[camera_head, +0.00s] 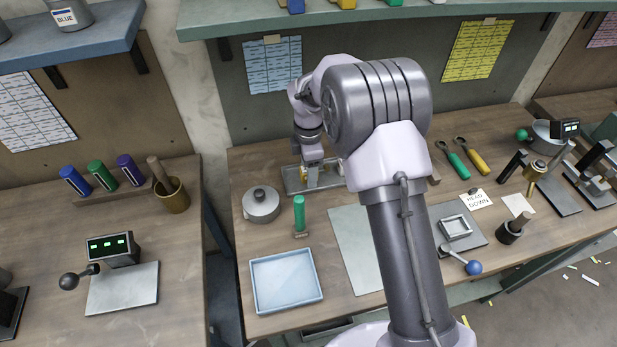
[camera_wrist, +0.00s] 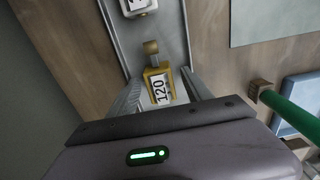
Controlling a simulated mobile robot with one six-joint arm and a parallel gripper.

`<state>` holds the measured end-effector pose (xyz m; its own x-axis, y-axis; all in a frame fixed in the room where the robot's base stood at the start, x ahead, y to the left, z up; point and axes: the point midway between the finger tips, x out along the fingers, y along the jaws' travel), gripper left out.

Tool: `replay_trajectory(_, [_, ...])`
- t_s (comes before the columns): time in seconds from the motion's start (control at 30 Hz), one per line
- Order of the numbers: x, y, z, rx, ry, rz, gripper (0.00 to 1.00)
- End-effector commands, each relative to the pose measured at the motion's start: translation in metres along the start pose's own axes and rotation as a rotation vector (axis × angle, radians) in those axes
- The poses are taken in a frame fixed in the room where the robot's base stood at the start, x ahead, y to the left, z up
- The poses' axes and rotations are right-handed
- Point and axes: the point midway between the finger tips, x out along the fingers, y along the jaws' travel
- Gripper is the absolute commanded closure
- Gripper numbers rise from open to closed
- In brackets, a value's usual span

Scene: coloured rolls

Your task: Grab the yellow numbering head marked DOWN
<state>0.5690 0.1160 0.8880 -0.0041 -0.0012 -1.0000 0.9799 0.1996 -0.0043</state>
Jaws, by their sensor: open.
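A yellow numbering head (camera_wrist: 158,73) with a knob on top and a white label reading 120 sits in a grey metal tray in the wrist view. No word DOWN is readable on it. In the head view the yellow head (camera_head: 311,180) shows as a small patch under my gripper, partly hidden. My gripper (camera_wrist: 162,84) is open, its two fingers on either side of the yellow head, with nothing clamped. In the head view my gripper (camera_head: 312,166) points down over the tray. A card reading HEAD DOWN (camera_head: 478,199) lies on the bench at right.
The metal tray (camera_head: 292,184) also holds a white-labelled head (camera_wrist: 138,6). A lidded grey pot (camera_head: 261,204), green-handled stamp (camera_head: 299,213) and blue tray (camera_head: 286,281) stand nearby in front. A wall with paper charts rises behind.

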Motion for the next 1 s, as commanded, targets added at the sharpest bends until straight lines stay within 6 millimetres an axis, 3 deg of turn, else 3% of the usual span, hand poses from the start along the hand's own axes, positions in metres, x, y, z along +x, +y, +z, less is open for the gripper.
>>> replay_trajectory(0.17, [0.000, 0.001, 0.000, 0.000, 0.000, 0.002, 0.42])
replay_trajectory(0.47, [-0.001, 0.001, 0.000, 0.001, 0.000, 0.003, 0.99])
replay_trajectory(0.77, [-0.002, 0.000, 0.000, 0.001, 0.000, 0.003, 1.00])
replay_trajectory(1.0, [-0.031, -0.003, 0.000, 0.001, 0.000, 0.005, 1.00])
